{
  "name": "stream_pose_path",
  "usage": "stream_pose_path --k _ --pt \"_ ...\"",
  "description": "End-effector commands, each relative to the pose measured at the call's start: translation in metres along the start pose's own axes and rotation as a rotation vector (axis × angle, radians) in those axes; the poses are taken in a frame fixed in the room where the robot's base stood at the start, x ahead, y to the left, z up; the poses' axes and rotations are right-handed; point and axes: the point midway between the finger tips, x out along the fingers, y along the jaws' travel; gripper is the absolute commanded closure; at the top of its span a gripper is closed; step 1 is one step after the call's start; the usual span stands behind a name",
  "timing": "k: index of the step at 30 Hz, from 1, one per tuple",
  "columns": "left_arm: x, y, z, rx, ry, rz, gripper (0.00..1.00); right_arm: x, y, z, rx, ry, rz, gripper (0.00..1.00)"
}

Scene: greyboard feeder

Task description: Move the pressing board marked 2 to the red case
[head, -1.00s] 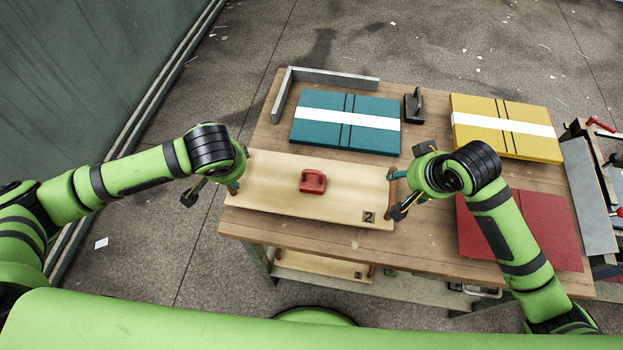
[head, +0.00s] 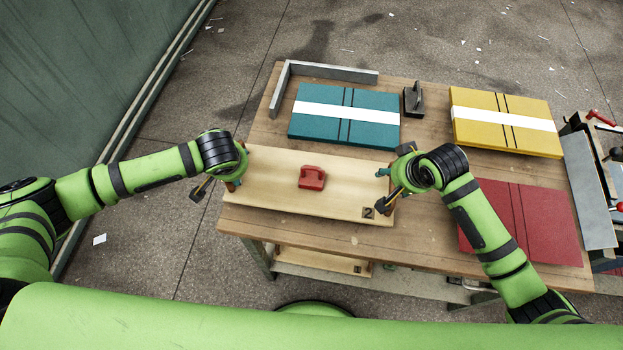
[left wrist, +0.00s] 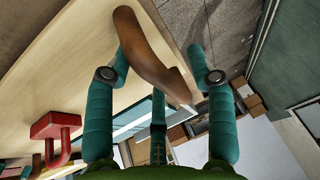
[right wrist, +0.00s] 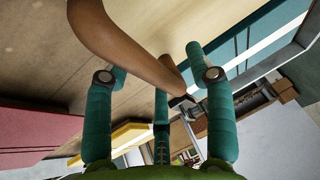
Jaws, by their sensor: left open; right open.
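The pale wooden pressing board marked 2 (head: 270,195) lies flat on the workbench, with its number at the front right corner. It has a brown handle at each end. The left handle (left wrist: 148,55) lies between the spread teal fingers of my left gripper (left wrist: 160,54). The right handle (right wrist: 120,45) lies between the spread fingers of my right gripper (right wrist: 159,54). Both grippers are open; I cannot tell whether any finger touches a handle. The red case (head: 545,235) lies flat and closed at the bench's right front, partly behind my right arm.
A red block with a grip (head: 312,177) sits on the board. A teal case (head: 320,128) and a yellow case (head: 480,135) lie behind, with a dark grey tool (head: 413,98) between them. A grey angle rail (head: 330,74) stands at the back left. Another board (head: 310,260) lies below.

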Motion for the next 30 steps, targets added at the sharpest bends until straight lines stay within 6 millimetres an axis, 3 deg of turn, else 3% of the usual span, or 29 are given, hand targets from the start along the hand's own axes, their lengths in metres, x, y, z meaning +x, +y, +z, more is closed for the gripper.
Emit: stream_pose_path --k 1,5,6,20,30 --pt "0.0 0.0 0.0 0.0 0.0 0.0 0.45 0.0 0.0 0.0 0.0 0.0 0.0 0.45" --pt "0.0 0.0 0.0 0.0 0.0 0.0 0.97 0.0 0.0 0.0 0.0 0.0 0.0 0.97" --pt "0.0 0.0 0.0 0.0 0.0 0.0 1.0 0.0 0.0 0.0 0.0 0.0 0.0 1.0" --pt "-0.004 -0.001 -0.003 -0.002 0.004 0.0 1.0 -0.004 -0.001 -0.002 -0.002 0.003 -0.002 1.0" --pt "-0.028 -0.006 -0.013 -0.003 0.005 -0.001 1.0 -0.028 -0.007 -0.012 -0.002 0.003 -0.003 1.0"
